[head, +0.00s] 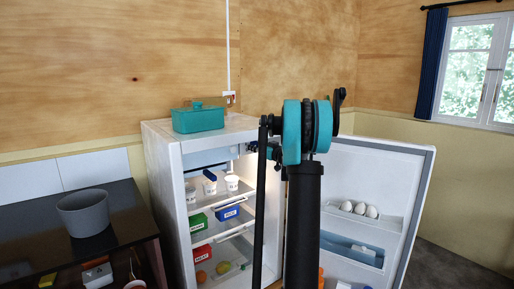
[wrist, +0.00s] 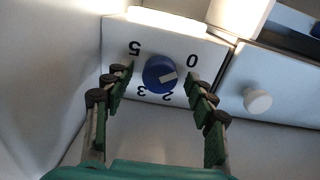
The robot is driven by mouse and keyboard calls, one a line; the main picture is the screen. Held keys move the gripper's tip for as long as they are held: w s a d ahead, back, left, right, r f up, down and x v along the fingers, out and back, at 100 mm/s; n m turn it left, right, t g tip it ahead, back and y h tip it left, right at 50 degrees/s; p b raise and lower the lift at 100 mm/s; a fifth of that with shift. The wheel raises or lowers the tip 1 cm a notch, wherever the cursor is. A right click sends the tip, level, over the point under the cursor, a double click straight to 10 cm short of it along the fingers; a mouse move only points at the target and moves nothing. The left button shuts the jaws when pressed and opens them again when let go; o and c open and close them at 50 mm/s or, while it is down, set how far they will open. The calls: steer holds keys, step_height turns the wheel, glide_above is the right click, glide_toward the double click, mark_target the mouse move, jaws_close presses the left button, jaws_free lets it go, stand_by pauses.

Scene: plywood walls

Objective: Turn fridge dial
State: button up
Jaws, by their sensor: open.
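The fridge dial (wrist: 159,73) is a round blue knob with a white mark on a white control box, seen in the wrist view. Upside-down digits 5, 0, 2 and 3 surround it, and the white mark points right, between the 0 and the 2. My gripper (wrist: 160,80) is open, with one green-padded finger on each side of the dial; whether either touches it I cannot tell. The open white fridge (head: 170,190) stands mid-left in the head view. There the dial is not visible and my arm covers part of the fridge opening.
The fridge door (head: 395,190) hangs open at right, with eggs (head: 360,209) in its rack. Shelves hold cups (head: 232,183) and coloured boxes (head: 228,212). A teal pot (head: 198,119) sits on top. A white round knob (wrist: 257,100) lies right of the dial box.

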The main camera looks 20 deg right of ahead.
steer(key=c, duration=1.2)
steer(key=shift+o, duration=0.2)
steer(key=shift+m, duration=0.3)
